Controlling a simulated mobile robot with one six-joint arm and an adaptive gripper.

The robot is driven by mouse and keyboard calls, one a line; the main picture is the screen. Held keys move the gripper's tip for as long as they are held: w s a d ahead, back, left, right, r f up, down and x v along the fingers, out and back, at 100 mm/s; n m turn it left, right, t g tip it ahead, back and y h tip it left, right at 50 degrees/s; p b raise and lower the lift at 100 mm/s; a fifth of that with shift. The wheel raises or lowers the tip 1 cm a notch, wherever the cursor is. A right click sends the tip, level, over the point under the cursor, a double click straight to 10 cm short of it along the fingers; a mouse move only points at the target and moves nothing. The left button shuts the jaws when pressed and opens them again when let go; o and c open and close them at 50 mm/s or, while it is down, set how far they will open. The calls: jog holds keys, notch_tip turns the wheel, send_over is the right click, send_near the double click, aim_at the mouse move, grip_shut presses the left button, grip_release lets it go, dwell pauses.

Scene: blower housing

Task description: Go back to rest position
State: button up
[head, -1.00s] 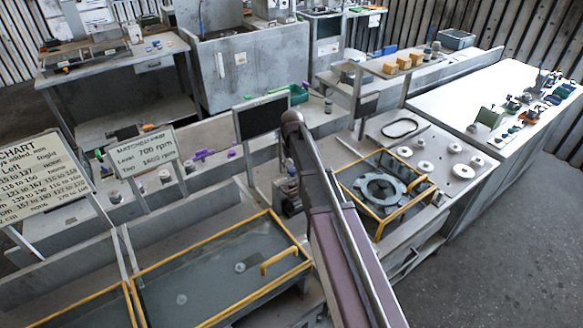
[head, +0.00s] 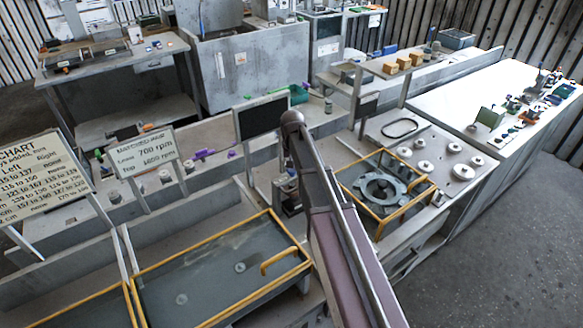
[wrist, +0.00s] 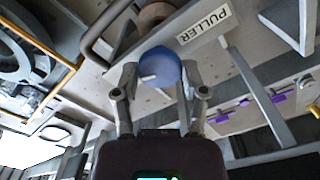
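My gripper (wrist: 157,75) shows in the wrist view with its two fingers apart, one on each side of a round blue knob (wrist: 159,66). The knob sits between or just beyond the fingertips; I cannot tell whether they touch it. Behind it are a brownish round part (wrist: 153,14) and a plate marked PULLER (wrist: 208,25). In the head view my arm (head: 325,205) reaches over the bench, and the gripper is hidden behind it.
A yellow-framed tray (head: 222,262) lies left of my arm. A yellow-framed box with a ring-shaped grey part (head: 381,187) is on the right. A dark monitor (head: 262,117) and signboards (head: 147,150) stand close by. Open floor (head: 520,240) lies at right.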

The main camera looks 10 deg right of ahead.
jog(key=o, duration=0.4)
jog(key=shift+s, duration=0.15)
jog(key=shift+r, duration=0.15)
